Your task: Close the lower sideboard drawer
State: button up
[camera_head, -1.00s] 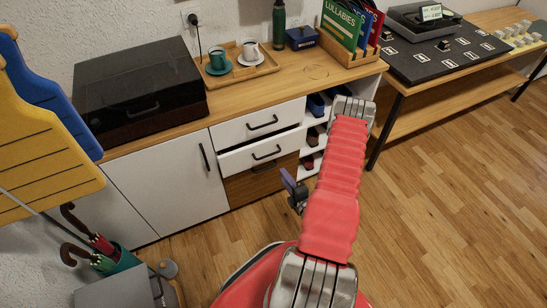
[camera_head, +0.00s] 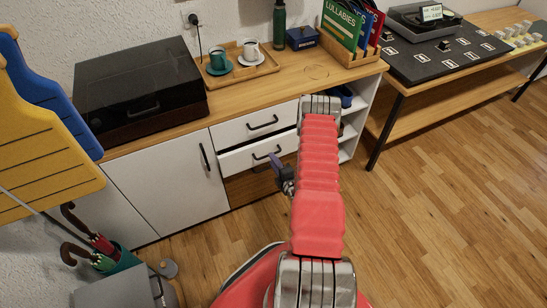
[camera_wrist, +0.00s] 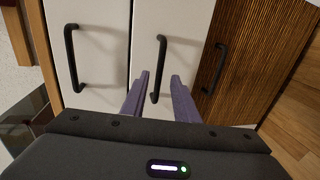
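The sideboard has two white drawers with black bar handles. The upper white drawer (camera_head: 240,130) looks flush, and the lower white drawer (camera_head: 239,160) juts out a little below it. In the wrist view, turned sideways, the lower white drawer (camera_wrist: 187,30) is in the middle with its handle (camera_wrist: 159,65) upright. My gripper (camera_wrist: 161,76) has two purple fingers, apart, one on either side of that handle's lower part; I cannot tell whether they touch it. In the head view my gripper (camera_head: 276,163) is just by the right end of the handle, partly hidden by my arm.
A brown wood-fronted drawer (camera_head: 245,187) with its own handle (camera_wrist: 216,68) lies beneath. A white cabinet door (camera_head: 170,180) is to the left, open shelves (camera_head: 350,125) to the right. A tray with cups (camera_head: 262,69) stands on top. Floor in front is clear.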

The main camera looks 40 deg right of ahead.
jog(key=shift+x, duration=1.35)
jog(key=shift+c, duration=0.2)
jog(key=c, duration=0.6)
grip_shut()
